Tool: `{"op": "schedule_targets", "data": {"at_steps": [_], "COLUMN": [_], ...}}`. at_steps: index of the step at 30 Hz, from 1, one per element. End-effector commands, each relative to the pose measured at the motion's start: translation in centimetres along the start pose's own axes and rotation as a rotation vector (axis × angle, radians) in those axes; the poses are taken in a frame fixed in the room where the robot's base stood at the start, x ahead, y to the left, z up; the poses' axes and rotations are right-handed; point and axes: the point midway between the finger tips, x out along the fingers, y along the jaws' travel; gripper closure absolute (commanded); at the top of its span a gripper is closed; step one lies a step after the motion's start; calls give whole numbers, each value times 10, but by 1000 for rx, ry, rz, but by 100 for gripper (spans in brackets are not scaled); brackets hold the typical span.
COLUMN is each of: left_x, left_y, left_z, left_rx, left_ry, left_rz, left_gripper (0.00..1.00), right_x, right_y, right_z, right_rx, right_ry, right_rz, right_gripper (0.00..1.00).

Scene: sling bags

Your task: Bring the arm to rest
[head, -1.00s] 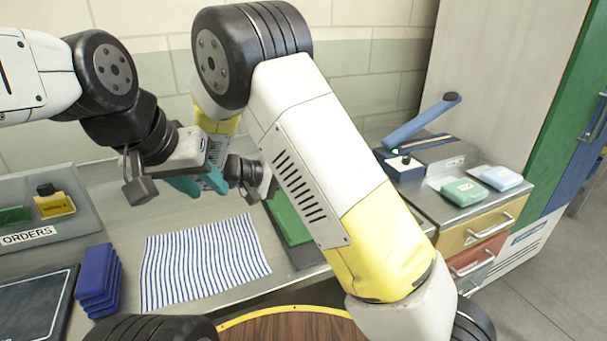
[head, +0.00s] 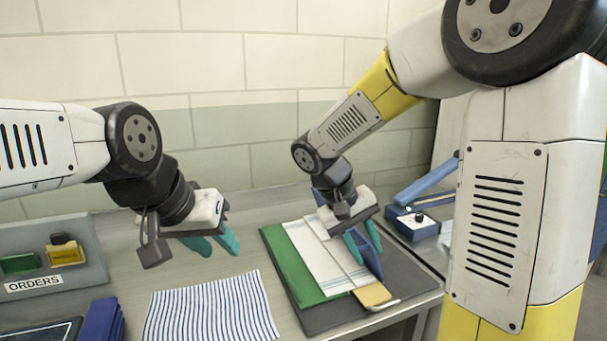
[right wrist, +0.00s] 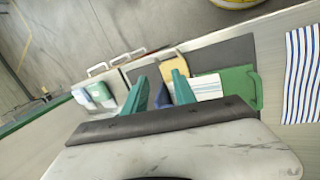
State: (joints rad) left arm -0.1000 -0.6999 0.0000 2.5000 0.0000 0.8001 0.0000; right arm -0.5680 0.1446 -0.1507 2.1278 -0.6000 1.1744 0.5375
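My left gripper (head: 212,242) hangs above the bench in the head view, left of the dark mat. Its teal fingers are apart with nothing seen between them. My right gripper (head: 362,247) points down over the mat at the right. Its teal fingers also show apart in the right wrist view (right wrist: 158,92). An upright blue panel (head: 366,262) stands between or just beyond these fingers. I see a gap beside it in the wrist view, but whether one finger touches it I cannot tell.
The dark mat (head: 408,300) bears a green board (head: 287,265), a white striped cloth (head: 318,258) and a tan piece (head: 372,295). A blue-striped cloth (head: 210,312) lies left of it. A grey ORDERS tray (head: 88,262) and blue stack (head: 103,322) are further left.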

Motion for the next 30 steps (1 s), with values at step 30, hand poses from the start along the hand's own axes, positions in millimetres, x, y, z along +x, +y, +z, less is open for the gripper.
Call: {"op": "schedule_targets", "data": {"at_steps": [30], "left_x": [0], "left_y": [0], "left_z": [0], "left_rx": [0], "left_ry": [0], "left_rz": [0], "left_gripper": [64], "right_x": [-85], "right_y": [36], "right_z": [73], "right_rx": [171], "right_ry": [469], "right_rz": [-513], "right_gripper": [68]}}
